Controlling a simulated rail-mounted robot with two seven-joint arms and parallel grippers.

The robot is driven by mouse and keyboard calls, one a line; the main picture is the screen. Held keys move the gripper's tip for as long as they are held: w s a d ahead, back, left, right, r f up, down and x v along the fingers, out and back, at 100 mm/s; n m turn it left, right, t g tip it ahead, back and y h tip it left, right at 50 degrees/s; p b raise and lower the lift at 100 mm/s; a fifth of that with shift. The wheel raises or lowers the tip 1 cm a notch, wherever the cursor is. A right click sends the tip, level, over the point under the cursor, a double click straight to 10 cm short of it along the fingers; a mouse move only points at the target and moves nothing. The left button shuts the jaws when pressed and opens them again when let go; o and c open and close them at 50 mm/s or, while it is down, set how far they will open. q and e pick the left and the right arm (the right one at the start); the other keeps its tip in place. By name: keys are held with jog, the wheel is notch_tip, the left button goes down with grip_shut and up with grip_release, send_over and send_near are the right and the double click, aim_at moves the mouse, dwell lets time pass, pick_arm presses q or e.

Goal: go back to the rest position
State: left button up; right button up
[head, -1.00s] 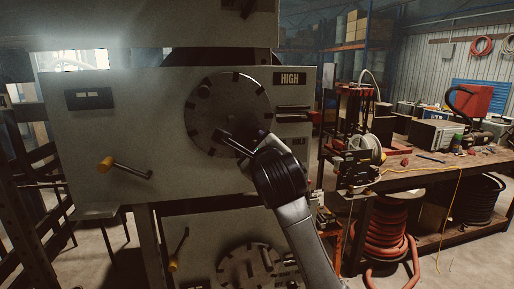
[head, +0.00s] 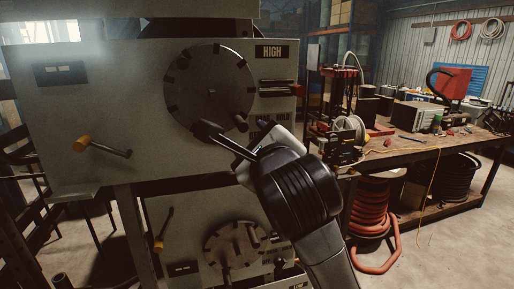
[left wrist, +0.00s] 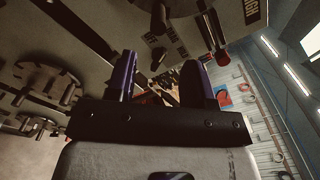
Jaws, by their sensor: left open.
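My left gripper (head: 236,134) is in front of the grey machine panel (head: 110,110), near the lower edge of the large round dial (head: 208,85). Its jaws are apart with nothing between them. In the left wrist view, its two purple-edged fingers (left wrist: 165,72) stand apart, with the panel and workshop behind them. In the head view, the gripper hides part of the panel below the HIGH label (head: 270,52). My right gripper is not in view.
A yellow-knobbed lever (head: 104,147) sticks out left of the dial. A second dial (head: 236,245) is below. A workbench (head: 420,150) with tools and a reel stands at right, with a red coiled hose (head: 371,210) below. Open floor lies at far right.

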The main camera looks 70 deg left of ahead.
pick_arm(q)
jog(key=shift+s+d, duration=0.1)
jog(key=shift+d, duration=0.4)
dwell(0.4)
